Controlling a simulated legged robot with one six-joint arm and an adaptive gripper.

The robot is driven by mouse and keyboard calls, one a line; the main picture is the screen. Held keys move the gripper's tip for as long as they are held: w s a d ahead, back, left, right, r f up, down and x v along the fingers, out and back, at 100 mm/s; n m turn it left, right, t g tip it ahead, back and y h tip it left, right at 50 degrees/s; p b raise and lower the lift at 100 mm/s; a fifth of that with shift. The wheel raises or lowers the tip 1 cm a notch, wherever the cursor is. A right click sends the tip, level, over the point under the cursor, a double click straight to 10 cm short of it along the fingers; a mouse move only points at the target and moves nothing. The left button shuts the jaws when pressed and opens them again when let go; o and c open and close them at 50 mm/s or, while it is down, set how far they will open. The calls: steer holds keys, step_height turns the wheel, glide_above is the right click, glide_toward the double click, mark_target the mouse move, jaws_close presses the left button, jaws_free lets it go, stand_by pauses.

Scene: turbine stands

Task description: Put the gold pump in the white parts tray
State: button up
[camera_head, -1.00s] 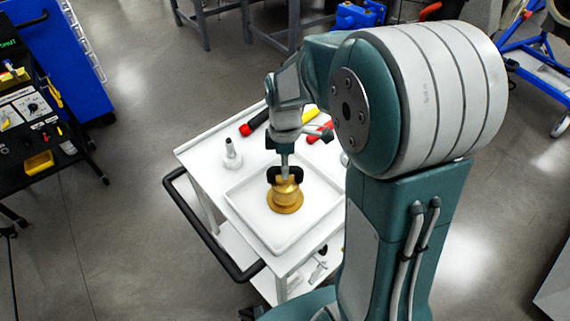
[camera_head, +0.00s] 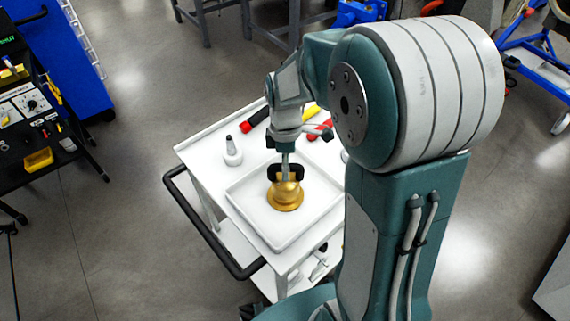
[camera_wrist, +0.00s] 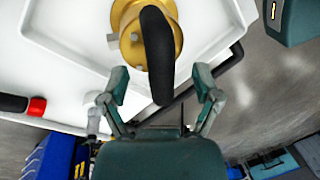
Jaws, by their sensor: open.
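The gold pump (camera_head: 285,198) stands upright inside the white parts tray (camera_head: 240,206) on a white cart. In the wrist view the pump (camera_wrist: 130,46) shows a round gold body, with its black part (camera_wrist: 157,55) towards me. My gripper (camera_head: 286,172) is above the pump at its black top. In the wrist view my gripper (camera_wrist: 160,92) has its fingers spread apart on either side of the black part, with gaps on both sides. The tray also shows in the wrist view (camera_wrist: 205,50). In the head view the gripper hides some of the pump's top.
The white cart (camera_head: 200,150) also carries a grey-and-white bottle-like part (camera_head: 232,152) and red, black and yellow handled tools (camera_head: 255,120) behind the tray. A black cart handle (camera_head: 205,232) runs along the left. A dark workbench (camera_head: 40,130) stands further left.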

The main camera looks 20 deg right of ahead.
step_height(320, 180, up, 7)
steer(key=w, duration=0.1)
steer(key=shift+w+d, duration=0.15)
steer(key=shift+d, duration=0.05)
stand_by(0.8)
stand_by(0.3)
steer(key=s+r+m+t, duration=0.4)
steer(key=s+m, duration=0.3)
steer(key=s, duration=0.1)
steer(key=s+r+m+t, duration=0.3)
steer(key=s+r+m, duration=0.1)
steer(key=s+m, duration=0.3)
steer(key=shift+s+a+t+h, duration=0.25)
steer(key=shift+s+t+h, duration=0.05)
steer(key=shift+s+t, duration=0.1)
